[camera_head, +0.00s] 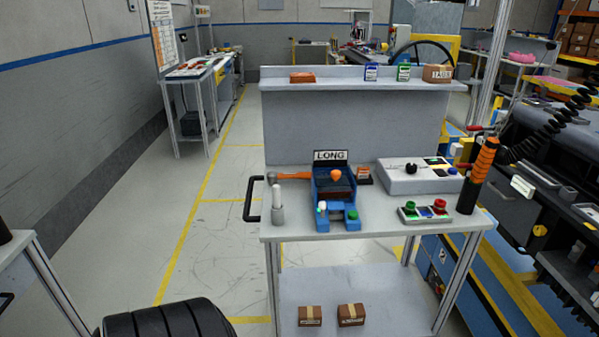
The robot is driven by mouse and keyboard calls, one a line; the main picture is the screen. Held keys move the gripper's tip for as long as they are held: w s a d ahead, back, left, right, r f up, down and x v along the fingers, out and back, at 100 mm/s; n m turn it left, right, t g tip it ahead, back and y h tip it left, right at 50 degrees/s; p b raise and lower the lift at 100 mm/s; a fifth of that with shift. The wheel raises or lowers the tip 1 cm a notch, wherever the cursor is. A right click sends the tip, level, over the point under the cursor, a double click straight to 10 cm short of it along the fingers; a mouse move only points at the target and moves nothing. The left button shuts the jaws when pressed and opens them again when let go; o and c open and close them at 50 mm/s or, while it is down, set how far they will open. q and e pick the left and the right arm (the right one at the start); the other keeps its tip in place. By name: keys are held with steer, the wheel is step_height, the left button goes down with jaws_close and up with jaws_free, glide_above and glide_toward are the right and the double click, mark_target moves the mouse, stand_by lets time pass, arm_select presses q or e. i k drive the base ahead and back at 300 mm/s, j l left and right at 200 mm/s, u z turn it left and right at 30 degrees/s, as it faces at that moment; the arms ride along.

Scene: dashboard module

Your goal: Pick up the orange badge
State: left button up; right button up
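A small orange card-like item (364,175) with a pale label, which looks like the orange badge, stands on the grey cart top (310,228). It is just right of the blue device (338,200) marked LONG and left of the grey control box (418,177). Its lower part is hard to make out at this size. A blue badge (371,73) and a green badge (403,72) stand on the raised shelf behind. Neither of my grippers shows in the head view.
An orange-handled wrench (290,175), a white-topped cylinder (278,205), a button box (425,212) and a tall orange-and-black tool (479,175) crowd the cart top. Small boxes (351,315) lie on the lower shelf. A black tyre (165,320) is at the lower left. The left floor is open.

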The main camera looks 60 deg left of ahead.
mark_target(363, 172)
steer(key=u, duration=1.45)
